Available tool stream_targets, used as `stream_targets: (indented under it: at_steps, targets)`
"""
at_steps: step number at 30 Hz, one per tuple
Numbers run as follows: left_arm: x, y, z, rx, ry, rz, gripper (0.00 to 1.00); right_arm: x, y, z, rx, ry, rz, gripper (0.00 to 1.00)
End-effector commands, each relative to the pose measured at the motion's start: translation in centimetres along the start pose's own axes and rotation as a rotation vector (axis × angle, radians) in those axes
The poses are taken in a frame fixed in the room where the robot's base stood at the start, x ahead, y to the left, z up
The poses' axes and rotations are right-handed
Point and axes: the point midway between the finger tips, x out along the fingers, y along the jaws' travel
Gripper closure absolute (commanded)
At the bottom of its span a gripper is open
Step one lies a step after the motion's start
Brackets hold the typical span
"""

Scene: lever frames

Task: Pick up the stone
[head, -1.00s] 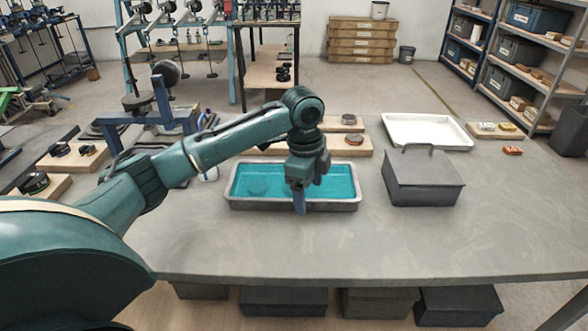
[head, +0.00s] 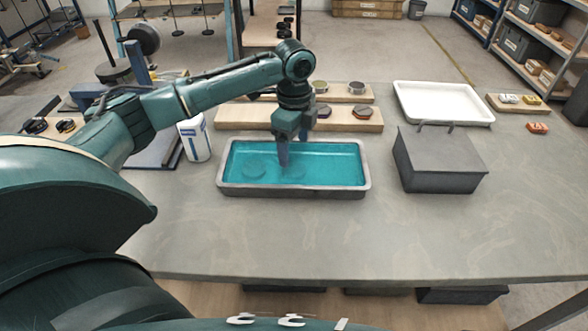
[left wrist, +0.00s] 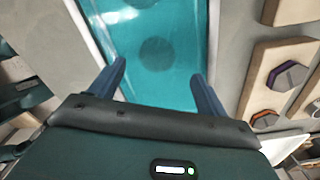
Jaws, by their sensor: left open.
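A grey-rimmed tray (head: 350,190) of teal liquid stands on the grey table. A dim round dark patch (head: 254,171), which looks like the stone under the liquid, lies in its left part. It also shows in the left wrist view (left wrist: 156,54), ahead of and between the fingers. My left gripper (head: 283,158) points down over the middle of the tray, to the right of that patch. It is open and empty, with its two fingers (left wrist: 158,85) apart. I cannot tell whether the tips touch the liquid. A fainter patch beside the fingers may be a reflection. My right gripper is not in view.
Wooden boards with several small dark pieces (head: 361,112) lie behind the tray. A dark lidded box (head: 440,170) stands to its right, a white tray (head: 440,118) behind that. A white and blue container (head: 195,140) stands at the left. The front table is clear.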

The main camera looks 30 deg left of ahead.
Motion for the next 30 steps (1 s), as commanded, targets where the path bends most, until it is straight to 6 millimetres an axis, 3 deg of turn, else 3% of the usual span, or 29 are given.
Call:
stream_targets:
  at_steps: [5, 15, 23, 30]
  targets:
    - [1.2, 0.1, -0.1, 0.000, 0.000, 0.000, 0.24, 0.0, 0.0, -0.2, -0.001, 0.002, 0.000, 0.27]
    - [5.6, 0.5, -0.2, 0.000, 0.000, 0.000, 0.24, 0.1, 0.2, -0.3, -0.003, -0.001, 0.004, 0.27]
    - [5.8, 0.5, -0.2, 0.000, 0.000, -0.002, 0.24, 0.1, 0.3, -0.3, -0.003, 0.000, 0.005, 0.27]
    - [5.7, 0.5, -0.2, 0.001, 0.000, -0.002, 0.43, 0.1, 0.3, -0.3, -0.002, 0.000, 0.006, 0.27]
